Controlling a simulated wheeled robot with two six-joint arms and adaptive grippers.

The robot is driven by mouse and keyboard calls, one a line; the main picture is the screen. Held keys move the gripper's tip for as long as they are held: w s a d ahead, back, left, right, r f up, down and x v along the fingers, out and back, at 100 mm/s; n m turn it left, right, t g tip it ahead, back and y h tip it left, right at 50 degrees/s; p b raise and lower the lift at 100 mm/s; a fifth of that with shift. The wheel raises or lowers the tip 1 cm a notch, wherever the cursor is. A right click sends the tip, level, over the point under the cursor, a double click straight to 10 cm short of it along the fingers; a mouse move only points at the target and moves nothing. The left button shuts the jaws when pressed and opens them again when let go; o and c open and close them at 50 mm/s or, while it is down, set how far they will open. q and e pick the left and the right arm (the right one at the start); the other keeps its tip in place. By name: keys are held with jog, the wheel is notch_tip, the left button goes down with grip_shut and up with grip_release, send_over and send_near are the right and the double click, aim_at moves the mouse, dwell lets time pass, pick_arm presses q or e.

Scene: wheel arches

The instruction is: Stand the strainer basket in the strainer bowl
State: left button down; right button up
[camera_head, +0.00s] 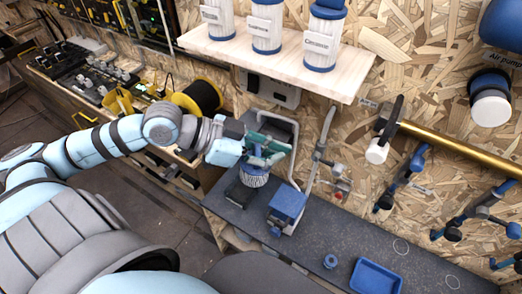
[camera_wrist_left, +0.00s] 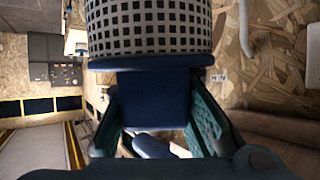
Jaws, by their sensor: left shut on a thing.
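The strainer basket (camera_head: 254,176) is a pale, ribbed-looking cylinder hanging below my left gripper (camera_head: 264,150) over the left end of the dark bench. In the left wrist view the basket (camera_wrist_left: 150,28) shows a grey wall with dark square holes, a blue rim and a blue block-like grip. My left gripper (camera_wrist_left: 155,118) is shut on that blue grip, its green fingers on both sides. I cannot clearly make out the strainer bowl; the space under the basket is partly hidden. My right gripper is out of view.
A blue-topped box (camera_head: 288,205) and grey pipes (camera_head: 312,170) stand right of the basket. A blue tray (camera_head: 377,278) and a small blue ring-like part (camera_head: 330,261) lie farther right. A wooden shelf (camera_head: 340,78) with white cartridges hangs above. The bench middle is mostly clear.

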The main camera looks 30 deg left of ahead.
pick_arm(q)
jog(key=w+a+f+n+t+y+b, duration=0.2)
jog(key=w+a+f+n+y+b, duration=0.25)
jog(key=a+f+b, duration=0.45)
jog(key=w+a+f+n+t+y+b, duration=0.25)
jog(key=w+a+f+b, duration=0.35)
jog(key=f, duration=0.6)
jog(key=w+a+f+n+t+y+b, duration=0.2)
jog(key=w+a+f+n+y+b, duration=0.25)
jog(key=f+b, duration=0.45)
jog(key=shift+m+h, duration=0.35)
jog(key=shift+h, duration=0.1)
jog(key=f+b, duration=0.1)
jog(key=f, duration=0.2)
jog(key=f+b, duration=0.1)
jog(key=f, duration=0.3)
jog(key=f+b, duration=0.1)
jog(key=f, duration=0.3)
jog(key=shift+s+a+b, duration=0.35)
jog(key=shift+s, duration=0.05)
jog(key=shift+r, duration=0.1)
jog(key=shift+f, duration=0.6)
jog(key=c, duration=1.4)
grip_release()
jog(key=shift+c, duration=0.2)
